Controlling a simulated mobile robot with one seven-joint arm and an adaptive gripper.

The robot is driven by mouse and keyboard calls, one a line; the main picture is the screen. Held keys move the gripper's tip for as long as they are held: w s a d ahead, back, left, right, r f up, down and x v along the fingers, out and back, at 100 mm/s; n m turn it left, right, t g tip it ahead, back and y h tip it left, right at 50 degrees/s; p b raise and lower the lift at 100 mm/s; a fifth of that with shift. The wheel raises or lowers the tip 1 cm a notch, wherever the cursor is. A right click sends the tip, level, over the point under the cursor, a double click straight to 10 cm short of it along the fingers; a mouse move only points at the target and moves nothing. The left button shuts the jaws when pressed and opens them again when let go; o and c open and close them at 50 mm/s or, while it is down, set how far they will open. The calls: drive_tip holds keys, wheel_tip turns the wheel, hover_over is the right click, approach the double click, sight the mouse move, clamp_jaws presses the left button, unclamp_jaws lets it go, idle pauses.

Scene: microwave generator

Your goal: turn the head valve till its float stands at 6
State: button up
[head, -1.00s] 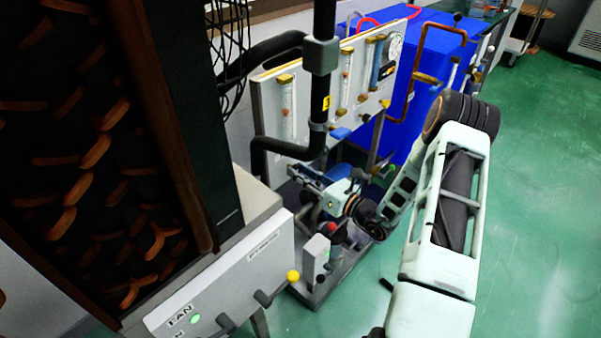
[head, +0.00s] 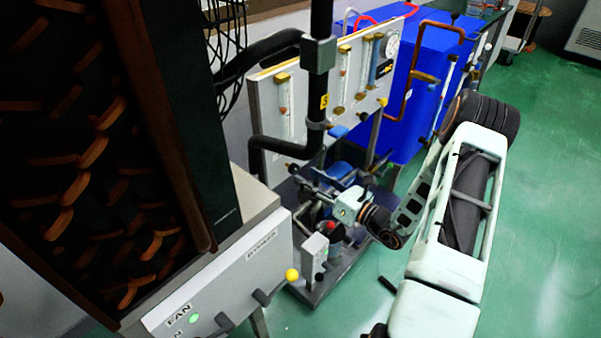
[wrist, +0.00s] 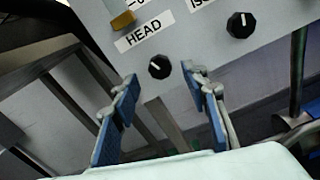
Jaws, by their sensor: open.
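The head valve (wrist: 159,66) is a round black knob with a white pointer mark, below the label HEAD on the grey-white panel (wrist: 205,55) in the wrist view. My gripper (wrist: 160,74) is open, its blue-padded fingers on either side of the knob in the picture. Nothing is between the pads, and I cannot tell how far the knob lies beyond the tips. In the head view my gripper (head: 312,192) is low beside the panel (head: 265,120). The flow tubes, the leftmost (head: 284,95) included, show there, but the float's reading is too small to tell.
A second black knob (wrist: 240,25) sits to the right of the head valve. A black pipe (head: 318,100) runs down in front of the panel. A grey box with a yellow-tipped lever (head: 291,275) stands nearer. Green floor (head: 545,200) is free at right.

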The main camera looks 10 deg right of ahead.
drive_tip(key=v, duration=0.7)
drive_tip(key=shift+s, duration=0.15)
drive_tip(key=shift+d, duration=0.1)
